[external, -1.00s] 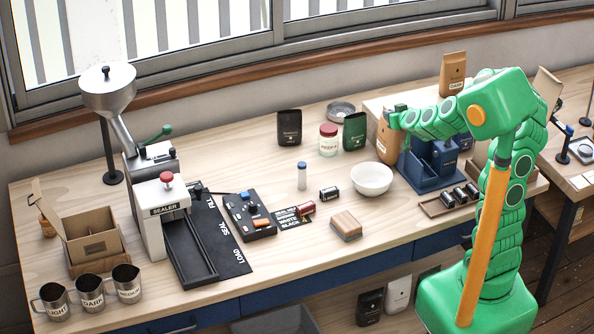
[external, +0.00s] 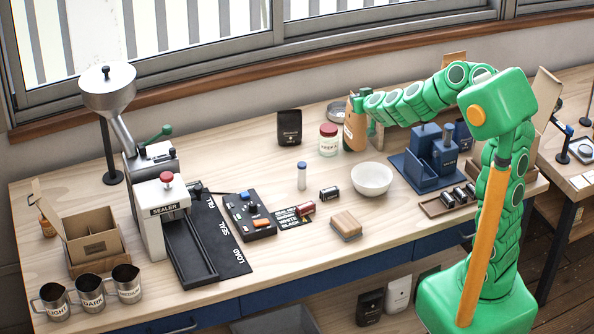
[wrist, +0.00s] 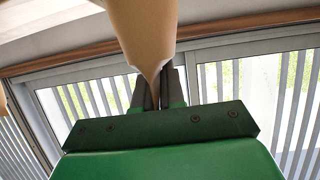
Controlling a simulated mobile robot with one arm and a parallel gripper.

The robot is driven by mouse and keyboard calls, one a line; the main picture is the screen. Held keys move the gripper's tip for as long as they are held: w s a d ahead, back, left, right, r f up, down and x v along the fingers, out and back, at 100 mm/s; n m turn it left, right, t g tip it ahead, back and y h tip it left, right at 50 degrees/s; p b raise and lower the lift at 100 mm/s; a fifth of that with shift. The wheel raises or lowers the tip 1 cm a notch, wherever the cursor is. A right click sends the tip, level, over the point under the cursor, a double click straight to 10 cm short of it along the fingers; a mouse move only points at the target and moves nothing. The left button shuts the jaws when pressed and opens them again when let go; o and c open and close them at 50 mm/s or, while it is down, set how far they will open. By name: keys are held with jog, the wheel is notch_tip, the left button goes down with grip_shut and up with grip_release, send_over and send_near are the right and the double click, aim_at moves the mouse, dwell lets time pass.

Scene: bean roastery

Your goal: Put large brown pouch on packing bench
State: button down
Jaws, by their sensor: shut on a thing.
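The large brown pouch (external: 354,132) is in my gripper (external: 361,104), held upright near the back of the long wooden bench (external: 270,281). Its label faces partly away. I cannot tell whether its base touches the bench top. In the wrist view the brown pouch (wrist: 145,28) rises between the dark fingers of my gripper (wrist: 153,88), which pinch its narrow edge. A second wooden table (external: 577,178) stands at the far right. No label shows which one is the packing bench.
A red-lidded jar (external: 328,141) stands just left of the pouch, and a black pouch (external: 290,127) further left. A white bowl (external: 372,179) and blue holder (external: 424,168) are in front. Another brown pouch (external: 454,58) shows behind my arm. Bare bench lies left of the black pouch.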

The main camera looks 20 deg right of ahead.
jog(key=s+a+r, duration=0.2)
jog(key=a+r, duration=0.1)
jog(key=a, duration=0.6)
jog(key=s+a+r, duration=0.2)
jog(key=a+r, duration=0.1)
jog(key=a, duration=0.5)
jog(key=s+a+r, duration=0.2)
jog(key=a+r, duration=0.1)
jog(key=a, duration=0.6)
notch_tip(320, 180, down, 17)
jog(key=shift+s+f, duration=0.2)
jog(key=c, duration=1.7)
grip_release()
jog(key=shift+f, duration=0.1)
jog(key=o, duration=0.5)
jog(key=shift+v, duration=6.05)
jog(key=shift+w+d, duration=0.1)
